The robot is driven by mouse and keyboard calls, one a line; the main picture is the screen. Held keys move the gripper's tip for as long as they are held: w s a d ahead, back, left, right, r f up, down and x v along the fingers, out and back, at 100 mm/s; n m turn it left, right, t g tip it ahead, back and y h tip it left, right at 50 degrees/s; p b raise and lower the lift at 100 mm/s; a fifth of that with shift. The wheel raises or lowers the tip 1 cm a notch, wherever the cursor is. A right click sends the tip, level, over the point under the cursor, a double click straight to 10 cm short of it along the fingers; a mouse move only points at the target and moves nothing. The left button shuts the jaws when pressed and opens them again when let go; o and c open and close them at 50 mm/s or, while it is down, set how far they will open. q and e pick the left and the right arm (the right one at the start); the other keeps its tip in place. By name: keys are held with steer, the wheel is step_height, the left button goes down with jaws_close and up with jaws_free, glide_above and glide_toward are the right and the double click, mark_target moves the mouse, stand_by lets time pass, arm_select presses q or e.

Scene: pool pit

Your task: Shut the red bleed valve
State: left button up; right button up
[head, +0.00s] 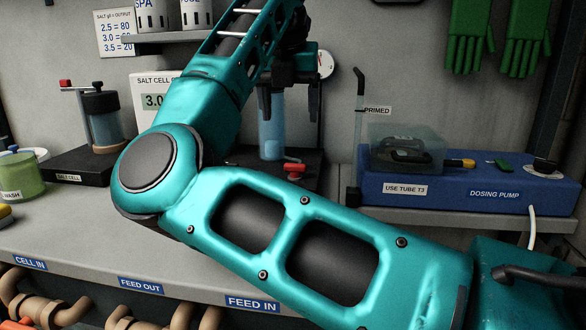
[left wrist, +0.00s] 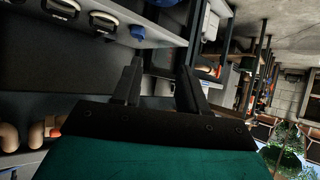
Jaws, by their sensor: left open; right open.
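A small red valve handle (head: 293,169) shows at the foot of a clear blue cylinder (head: 271,135) on a black base. My right arm crosses in front and hides part of that base. My right gripper (head: 289,100) is open and points down at the upper part of the cylinder, above the red handle. I cannot tell whether a finger touches the cylinder. A second red piece (head: 65,84) tops a rod at the salt cell on the left. My left gripper (left wrist: 158,85) is open and empty in the left wrist view, away from the valve.
A blue dosing pump box (head: 463,193) with a clear cover stands at the right. A black bent tube (head: 359,100) rises near its left end. A salt cell display (head: 153,99) stands behind my arm. A green jar (head: 20,176) is at far left.

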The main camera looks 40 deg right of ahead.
mark_target(295, 164)
steer(key=b+x, duration=0.2)
steer(key=x, duration=0.9)
steer(key=shift+s+d+f, duration=0.1)
steer(key=shift+f, duration=0.15)
arm_select(q)
steer(key=shift+d+f+b, duration=0.3)
steer(key=shift+d+f, duration=0.1)
steer(key=shift+f, duration=0.2)
arm_select(e)
steer(key=shift+d+f, duration=0.15)
steer(key=shift+f, duration=0.25)
steer(key=c, duration=1)
arm_select(q)
steer(key=shift+s+a+f, duration=0.1)
steer(key=shift+f, duration=0.1)
arm_select(e)
steer(key=shift+c, duration=0.2)
